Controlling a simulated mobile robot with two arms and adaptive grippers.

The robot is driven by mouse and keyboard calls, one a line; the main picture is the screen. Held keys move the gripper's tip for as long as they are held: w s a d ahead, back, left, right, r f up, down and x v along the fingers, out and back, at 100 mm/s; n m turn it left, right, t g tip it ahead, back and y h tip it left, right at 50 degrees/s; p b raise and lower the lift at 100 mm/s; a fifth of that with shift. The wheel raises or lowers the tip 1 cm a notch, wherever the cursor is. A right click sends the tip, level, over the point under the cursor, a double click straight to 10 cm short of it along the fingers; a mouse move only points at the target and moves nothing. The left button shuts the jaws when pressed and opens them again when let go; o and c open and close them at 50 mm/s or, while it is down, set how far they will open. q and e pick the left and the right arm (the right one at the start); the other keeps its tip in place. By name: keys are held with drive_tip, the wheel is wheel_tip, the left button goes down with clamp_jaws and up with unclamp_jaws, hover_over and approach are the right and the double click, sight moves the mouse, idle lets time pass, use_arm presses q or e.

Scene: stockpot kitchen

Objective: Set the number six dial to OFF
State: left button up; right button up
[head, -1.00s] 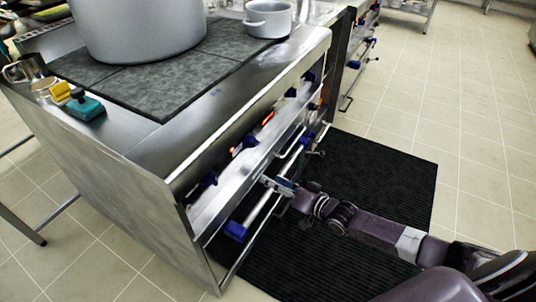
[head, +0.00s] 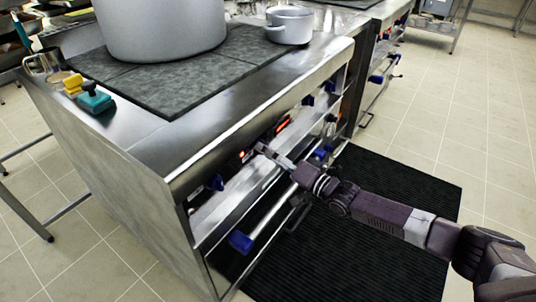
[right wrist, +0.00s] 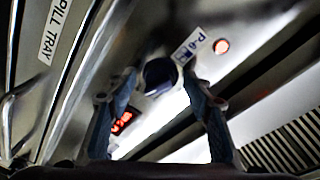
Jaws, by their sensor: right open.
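The number six dial (right wrist: 160,76) is a dark round knob on the steel front panel in the right wrist view, beside a label (right wrist: 187,47) reading "P-6". Its pointer setting cannot be read. My right gripper (right wrist: 158,70) is open, its two fingers to either side of the dial; whether they touch it is unclear. In the head view, my right gripper (head: 262,149) is at the stove's front panel, and its fingers hide the dial there. My left gripper is not in view.
A lit red lamp (right wrist: 221,46) and a red display (right wrist: 122,122) flank the dial. Other blue knobs (head: 217,183) line the panel. A rail with blue ends (head: 240,241) runs below. A large stockpot (head: 160,28) and smaller pot (head: 289,25) stand on the stove top.

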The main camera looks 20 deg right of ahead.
drive_tip(key=shift+w+a, duration=0.1)
drive_tip(key=shift+a, duration=0.05)
drive_tip(key=shift+c, duration=0.7)
drive_tip(key=c, duration=1)
